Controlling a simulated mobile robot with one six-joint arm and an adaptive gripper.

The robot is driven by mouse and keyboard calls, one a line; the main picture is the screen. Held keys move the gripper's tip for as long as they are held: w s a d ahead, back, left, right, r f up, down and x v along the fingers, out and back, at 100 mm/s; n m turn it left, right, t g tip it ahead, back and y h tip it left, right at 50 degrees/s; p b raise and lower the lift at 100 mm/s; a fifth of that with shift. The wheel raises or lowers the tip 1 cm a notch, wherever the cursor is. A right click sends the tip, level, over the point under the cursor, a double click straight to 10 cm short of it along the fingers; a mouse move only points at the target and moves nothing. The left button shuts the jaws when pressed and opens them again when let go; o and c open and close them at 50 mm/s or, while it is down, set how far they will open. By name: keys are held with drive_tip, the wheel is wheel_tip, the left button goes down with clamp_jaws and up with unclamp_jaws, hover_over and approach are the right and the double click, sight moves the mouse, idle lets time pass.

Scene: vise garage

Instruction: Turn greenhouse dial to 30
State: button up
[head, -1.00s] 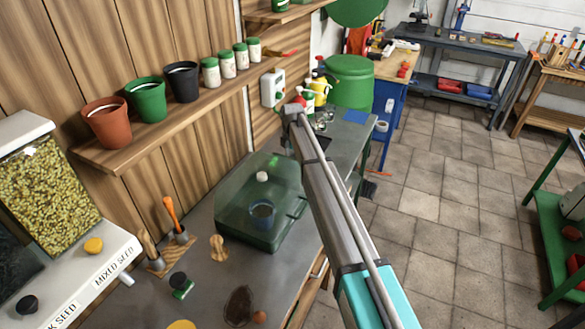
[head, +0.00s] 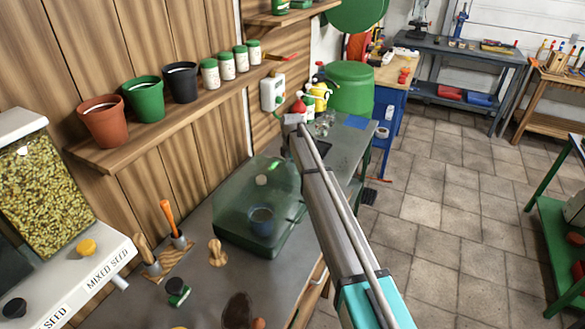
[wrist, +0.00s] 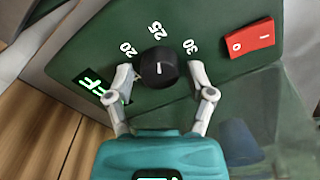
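The greenhouse (head: 245,235) is a translucent green box on the grey bench in the head view. Its dial (wrist: 158,68) is a round black knob with a short white mark, on a green panel in the wrist view. The numbers 20, 25 and 30 curve above the knob, and the mark points up, roughly towards 25. My gripper (wrist: 161,78) is open, with one finger on each side of the dial and small gaps showing. Contact is not visible.
A red rocker switch (wrist: 250,38) sits right of the dial, and a partly hidden green-lit display (wrist: 91,83) sits left. A blue pot (head: 262,221) shows inside the greenhouse. A wall shelf (head: 180,122) with pots and jars runs above the bench.

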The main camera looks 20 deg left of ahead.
drive_tip(key=c, duration=0.6)
drive_tip(key=shift+d, duration=0.15)
drive_tip(key=shift+c, duration=0.7)
drive_tip(key=shift+m, duration=0.4)
drive_tip(key=m, duration=1.1)
